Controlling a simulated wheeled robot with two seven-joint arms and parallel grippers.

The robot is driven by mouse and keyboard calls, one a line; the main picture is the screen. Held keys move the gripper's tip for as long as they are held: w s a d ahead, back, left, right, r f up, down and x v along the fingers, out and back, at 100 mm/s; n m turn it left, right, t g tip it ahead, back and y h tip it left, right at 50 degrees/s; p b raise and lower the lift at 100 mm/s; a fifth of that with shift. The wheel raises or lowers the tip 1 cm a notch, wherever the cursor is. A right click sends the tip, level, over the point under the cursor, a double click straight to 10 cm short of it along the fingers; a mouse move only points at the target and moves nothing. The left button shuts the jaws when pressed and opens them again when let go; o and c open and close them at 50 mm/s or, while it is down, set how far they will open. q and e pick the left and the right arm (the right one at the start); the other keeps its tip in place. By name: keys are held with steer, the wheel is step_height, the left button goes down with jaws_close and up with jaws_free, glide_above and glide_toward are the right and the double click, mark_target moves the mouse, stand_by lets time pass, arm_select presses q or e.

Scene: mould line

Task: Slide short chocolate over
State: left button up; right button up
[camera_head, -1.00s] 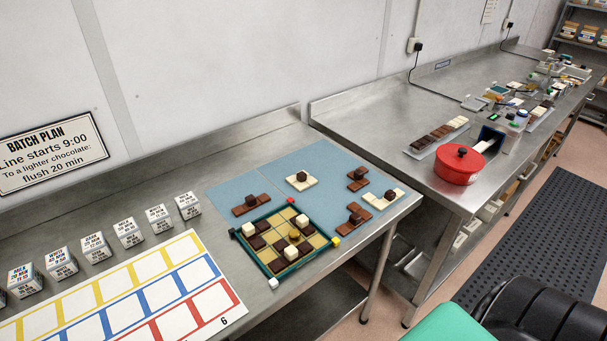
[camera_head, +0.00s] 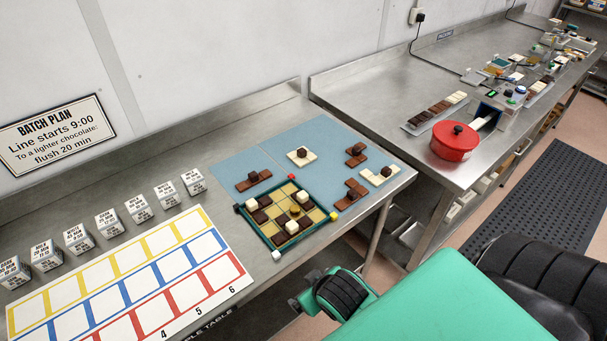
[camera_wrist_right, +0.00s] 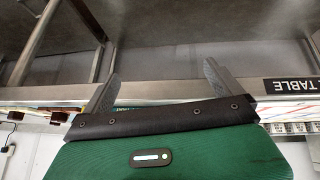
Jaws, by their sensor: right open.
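A green-framed tray (camera_head: 262,237) with coloured corner blocks holds a grid of tan cells with dark and white chocolate pieces. White pieces (camera_head: 291,227) stand above the dark ones, and a gold-brown piece (camera_head: 295,209) sits near the middle. I cannot tell which piece is the short chocolate. Around the tray on a blue mat (camera_head: 285,148) lie small brown and cream bars with cubes on them. My right gripper (camera_wrist_right: 161,72) is open and empty in the right wrist view, by the table edge and apart from the tray. My left gripper is out of view.
White lettered cubes (camera_head: 108,222) stand in a row behind a card of coloured squares (camera_head: 128,290) at left. A red pot (camera_head: 455,141) and a tray of chocolates (camera_head: 436,112) sit on the other bench. Bare steel lies before the green-framed tray.

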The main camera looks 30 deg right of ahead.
steer(key=w+a+r+n+t+y, duration=0.2)
steer(key=w+a+r+t+y, duration=0.15)
steer(key=w+r+t, duration=1.25)
steer(key=w+a+r+n+g+y, duration=0.3)
steer(key=a+r+n+g+y, duration=0.6)
steer(key=a+n+g+y, duration=0.7)
steer(key=w+d+f+n+g+h, duration=0.2)
steer(key=d+f+n+g+h, duration=0.25)
steer(key=d+f+h, duration=0.65)
steer(key=w+d+r+m+g+h, duration=0.1)
steer(key=d+h, duration=0.3)
steer(key=d, duration=0.7)
steer(key=w+d+r+m+h, duration=0.1)
steer(key=d+m+h, duration=0.3)
steer(key=d, duration=0.6)
steer(key=shift+w+d+r+g, duration=0.3)
steer(key=shift+d+r+g, duration=0.1)
steer(key=shift+r, duration=0.15)
